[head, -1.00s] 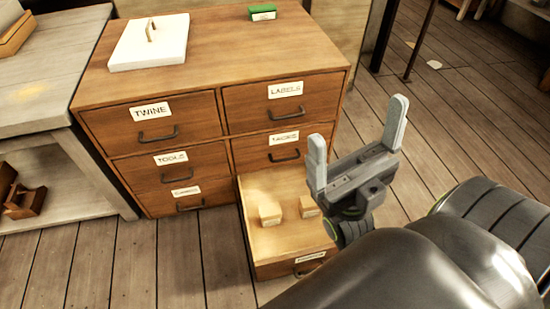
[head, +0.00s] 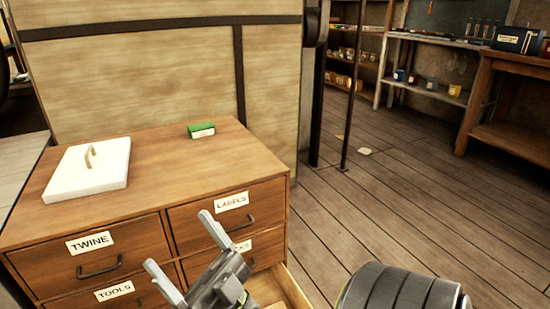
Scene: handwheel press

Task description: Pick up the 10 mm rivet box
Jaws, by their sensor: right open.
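My right gripper (head: 181,243) is open and empty, with its two pale fingers apart in front of the drawer cabinet (head: 160,160). An open bottom drawer (head: 292,290) shows only in part at the lower edge of the head view, behind and beside the gripper. The small boxes inside that drawer are not visible now. A small green-topped box (head: 201,130) stands on the cabinet top; its label is too small to read. I cannot tell which box is the 10 mm rivet box. My left gripper is not in view.
A white slab with a handle (head: 90,170) lies on the cabinet top at left. Closed drawers marked TWINE (head: 91,250) and LABELS (head: 225,210) face me. A pale panelled block (head: 140,70) stands behind.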

